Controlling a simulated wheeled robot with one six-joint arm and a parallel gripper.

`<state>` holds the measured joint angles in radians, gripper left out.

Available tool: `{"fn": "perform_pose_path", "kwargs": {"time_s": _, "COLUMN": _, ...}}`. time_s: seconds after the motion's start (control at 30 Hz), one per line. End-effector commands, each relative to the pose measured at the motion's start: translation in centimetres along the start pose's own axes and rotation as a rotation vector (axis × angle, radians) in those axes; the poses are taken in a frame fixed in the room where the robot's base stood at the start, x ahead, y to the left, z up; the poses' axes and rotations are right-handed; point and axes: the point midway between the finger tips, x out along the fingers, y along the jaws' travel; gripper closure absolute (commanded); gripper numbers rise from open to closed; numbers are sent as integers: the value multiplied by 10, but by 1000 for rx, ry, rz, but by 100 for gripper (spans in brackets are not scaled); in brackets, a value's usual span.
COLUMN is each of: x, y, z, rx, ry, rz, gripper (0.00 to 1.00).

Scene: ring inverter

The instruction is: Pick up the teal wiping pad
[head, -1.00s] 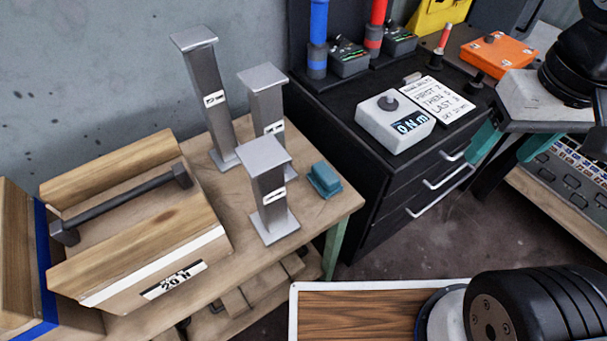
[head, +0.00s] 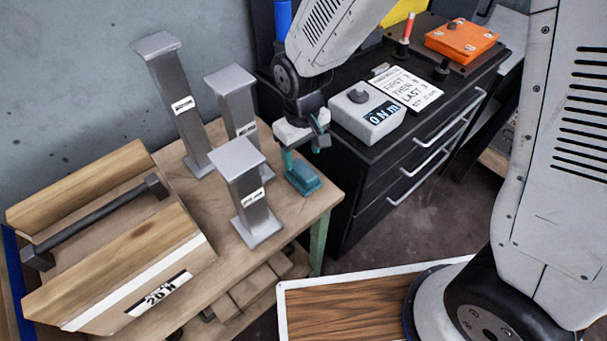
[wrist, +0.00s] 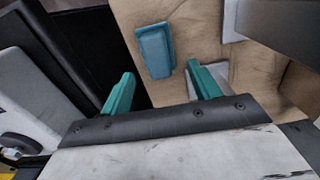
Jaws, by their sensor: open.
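The teal wiping pad (head: 302,177) lies on the wooden table, near its right edge, beside the shortest grey metal post (head: 247,190). In the wrist view the pad (wrist: 155,50) lies beyond the fingertips, between their lines and nearer the right finger. My gripper (head: 304,145) is above the pad in the head view, with its teal fingers pointing down. In the wrist view my gripper (wrist: 161,82) shows two fingers spread wide with nothing between them. Whether a finger touches the pad is hard to tell in the head view.
Two taller grey posts (head: 176,100) (head: 233,105) stand left of my gripper. A wooden tool box (head: 120,235) with a dark handle is at the left. A black drawer cabinet (head: 372,180) with a white meter box (head: 366,112) stands close on the right.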

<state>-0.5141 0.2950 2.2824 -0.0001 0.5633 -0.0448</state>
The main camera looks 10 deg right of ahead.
Motion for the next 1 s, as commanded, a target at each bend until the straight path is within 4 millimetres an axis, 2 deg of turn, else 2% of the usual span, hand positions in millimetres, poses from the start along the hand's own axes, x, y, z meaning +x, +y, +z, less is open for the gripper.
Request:
{"fn": "perform_pose_path", "kwargs": {"time_s": 0.5, "x": 67, "y": 6, "z": -4, "rx": 0, "ry": -5, "rz": 0, "gripper": 38}}
{"fn": "perform_pose_path", "kwargs": {"time_s": 0.63, "x": 76, "y": 6, "z": -4, "rx": 0, "ry": -2, "rz": 0, "gripper": 38}}
{"fn": "perform_pose_path", "kwargs": {"time_s": 0.87, "x": 76, "y": 6, "z": -4, "rx": 0, "ry": -1, "rz": 0, "gripper": 38}}
{"fn": "perform_pose_path", "kwargs": {"time_s": 1.0, "x": 76, "y": 6, "z": -4, "rx": 0, "ry": -1, "rz": 0, "gripper": 77}}
